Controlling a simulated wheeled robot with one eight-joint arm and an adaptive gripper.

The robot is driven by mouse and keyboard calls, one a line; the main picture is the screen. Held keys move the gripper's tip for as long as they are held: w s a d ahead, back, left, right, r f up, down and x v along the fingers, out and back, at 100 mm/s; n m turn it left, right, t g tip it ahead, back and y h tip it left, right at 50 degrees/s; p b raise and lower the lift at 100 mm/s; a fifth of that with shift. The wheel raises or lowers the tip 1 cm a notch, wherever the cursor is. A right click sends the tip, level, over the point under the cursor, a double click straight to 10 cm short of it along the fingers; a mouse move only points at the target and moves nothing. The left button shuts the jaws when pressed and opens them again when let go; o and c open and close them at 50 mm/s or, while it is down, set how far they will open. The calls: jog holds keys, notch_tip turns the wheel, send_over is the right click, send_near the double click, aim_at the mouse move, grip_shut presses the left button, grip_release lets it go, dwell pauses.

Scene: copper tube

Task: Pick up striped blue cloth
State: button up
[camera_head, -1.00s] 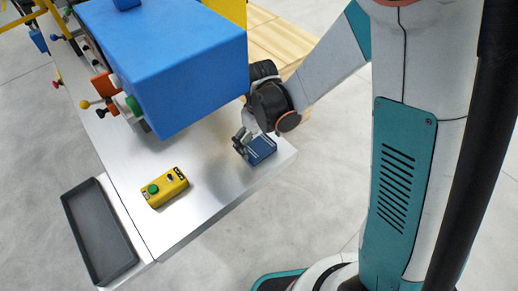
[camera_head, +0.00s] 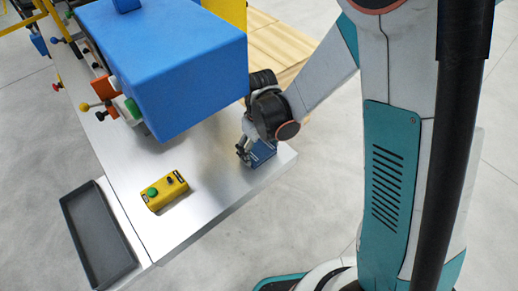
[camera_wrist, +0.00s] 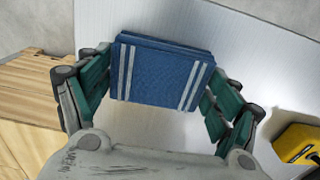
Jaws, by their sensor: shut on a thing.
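The striped blue cloth (camera_wrist: 163,72) is a folded, flat, dark blue square with pale stripes near two sides. It shows between the green-padded fingers of my gripper (camera_wrist: 163,88) in the wrist view. My gripper is shut on it, with fingers at its left and right sides. In the head view the cloth (camera_head: 262,153) is at the near right corner of the metal table, partly hidden by my gripper (camera_head: 245,153). I cannot tell whether it is clear of the table top.
A yellow button box (camera_head: 165,192) with a green button lies on the metal table (camera_head: 205,175), left of my gripper. A large blue box (camera_head: 175,65) stands behind it. A dark grey tray (camera_head: 98,235) is at the left. Wooden boards (camera_head: 280,45) lie beyond the table.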

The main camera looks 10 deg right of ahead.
aim_at(259, 149)
notch_tip(259, 149, up, 20)
jog(key=p, duration=1.2)
jog(key=o, duration=0.5)
jog(key=c, duration=0.4)
